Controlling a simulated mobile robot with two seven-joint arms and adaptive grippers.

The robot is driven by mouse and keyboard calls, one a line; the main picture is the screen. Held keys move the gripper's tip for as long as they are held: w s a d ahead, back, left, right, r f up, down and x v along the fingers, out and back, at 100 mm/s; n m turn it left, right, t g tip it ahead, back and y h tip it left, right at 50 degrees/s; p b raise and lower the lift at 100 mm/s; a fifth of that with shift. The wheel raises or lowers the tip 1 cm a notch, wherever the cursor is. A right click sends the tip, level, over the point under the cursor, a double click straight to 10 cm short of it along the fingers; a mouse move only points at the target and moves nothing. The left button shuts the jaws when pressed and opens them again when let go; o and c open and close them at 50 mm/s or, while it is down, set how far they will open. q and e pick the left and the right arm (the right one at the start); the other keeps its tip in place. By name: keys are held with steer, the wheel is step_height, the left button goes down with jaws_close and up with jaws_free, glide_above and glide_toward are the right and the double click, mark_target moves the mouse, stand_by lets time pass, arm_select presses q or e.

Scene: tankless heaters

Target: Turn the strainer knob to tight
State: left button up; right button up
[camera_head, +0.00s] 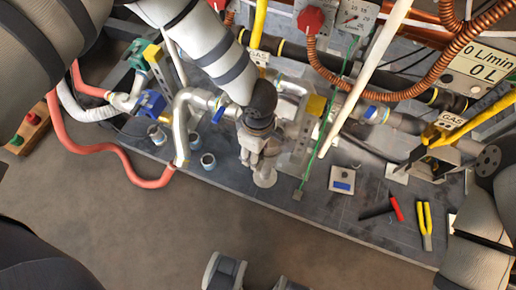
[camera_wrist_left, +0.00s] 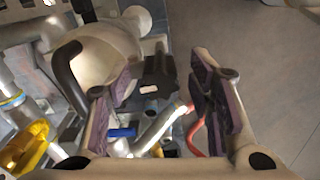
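My left gripper (camera_head: 258,150) reaches down from the top into the pipework in the head view. In the left wrist view its two purple-padded fingers (camera_wrist_left: 160,92) stand apart, with no object clearly held between them. A rounded beige fitting (camera_wrist_left: 100,50), possibly the strainer knob, lies beside and partly behind the left-hand finger. In the head view a pale rounded end (camera_head: 265,177) shows just below the gripper; I cannot tell whether they touch. No tight marking is readable. My right gripper (camera_head: 438,162) is at the right by the gas pipe, its fingers unclear.
Blue-handled valves (camera_head: 218,112) and a red hose (camera_head: 110,150) are left of my left gripper. Red-handled pliers (camera_head: 396,208) and yellow-handled pliers (camera_head: 425,225) lie on the grey panel at right. A pale rod (camera_head: 365,75) slants across the pipes. Bare floor (camera_head: 150,225) is in front.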

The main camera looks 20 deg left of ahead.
arm_select(q)
step_height(320, 180, up, 12)
stand_by(0.4)
steer(key=s+a+f+m+y+p, duration=0.25)
steer(key=s+a+m+p, duration=0.35)
steer(key=s, duration=0.4)
steer(key=s+a+r+m+g+h+p, duration=0.1)
steer(key=s+m, duration=0.3)
steer(key=s, duration=0.7)
steer(key=s+a+r+m+g+h+p, duration=0.1)
steer(key=s+a+r+m+p, duration=0.2)
steer(key=s, duration=0.8)
steer(key=shift+s+a+m+p, duration=0.25)
steer(key=shift+a+m, duration=0.35)
steer(key=shift+m, duration=0.6)
arm_select(e)
steer(key=w+r+t, duration=0.3)
steer(key=w+r, duration=0.6)
steer(key=r, duration=0.2)
steer(key=shift+w+r+t, duration=0.15)
steer(key=shift+w+t, duration=0.05)
steer(key=shift+t, duration=0.1)
arm_select(q)
steer(key=shift+w+h, duration=0.1)
steer(key=shift+h, duration=0.15)
